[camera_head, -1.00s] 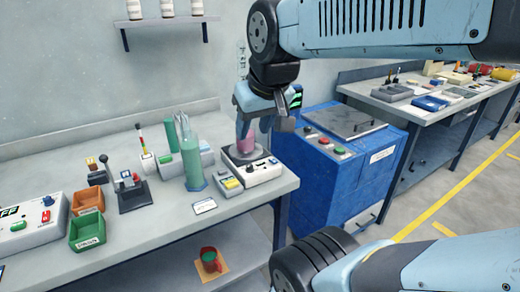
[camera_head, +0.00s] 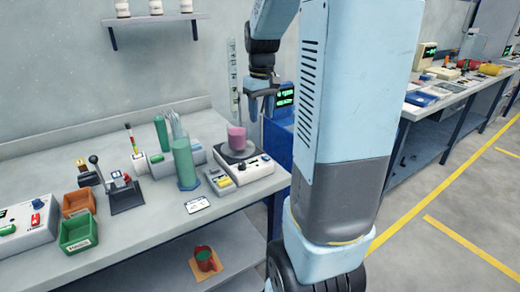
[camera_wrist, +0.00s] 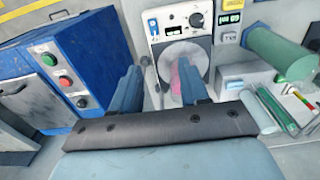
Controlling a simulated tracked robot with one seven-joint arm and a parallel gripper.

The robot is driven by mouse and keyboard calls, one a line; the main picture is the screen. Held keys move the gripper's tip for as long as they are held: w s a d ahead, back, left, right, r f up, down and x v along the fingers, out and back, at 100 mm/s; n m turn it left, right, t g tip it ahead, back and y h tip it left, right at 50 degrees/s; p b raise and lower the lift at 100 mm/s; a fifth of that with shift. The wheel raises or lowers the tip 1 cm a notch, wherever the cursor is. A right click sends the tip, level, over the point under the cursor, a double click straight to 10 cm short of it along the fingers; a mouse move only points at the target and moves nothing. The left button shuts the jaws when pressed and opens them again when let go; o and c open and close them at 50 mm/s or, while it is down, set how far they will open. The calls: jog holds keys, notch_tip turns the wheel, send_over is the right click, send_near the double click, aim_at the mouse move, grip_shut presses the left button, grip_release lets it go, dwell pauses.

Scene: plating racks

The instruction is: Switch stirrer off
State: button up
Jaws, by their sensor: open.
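The stirrer (camera_head: 258,172) is a white box with a round grey plate and a dark knob (camera_head: 266,158), at the right end of the bench. A beaker with pink contents (camera_head: 236,138) stands upright on its plate. My gripper (camera_head: 262,100) is open and empty, above and to the right of the beaker, apart from it. In the wrist view my gripper (camera_wrist: 160,88) spans the lower part of the stirrer (camera_wrist: 160,24), and one finger partly hides the beaker (camera_wrist: 176,80). The stirrer's knob (camera_wrist: 196,19) is clear of the fingers. Its on or off state is too small to tell.
A green cylinder (camera_head: 185,165) and a small grey device with yellow (camera_head: 219,181) stand left of the stirrer. A blue cabinet (camera_wrist: 68,70) with red and green buttons stands beside the bench. Green (camera_head: 78,233) and orange bins lie further left.

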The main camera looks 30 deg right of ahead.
jog(key=d+f, duration=0.1)
send_near(263, 156)
notch_tip(263, 156, down, 8)
jog(key=shift+a+r, duration=0.1)
jog(key=shift+r, duration=0.05)
dwell(0.5)
jog(key=shift+c, duration=0.4)
grip_shut()
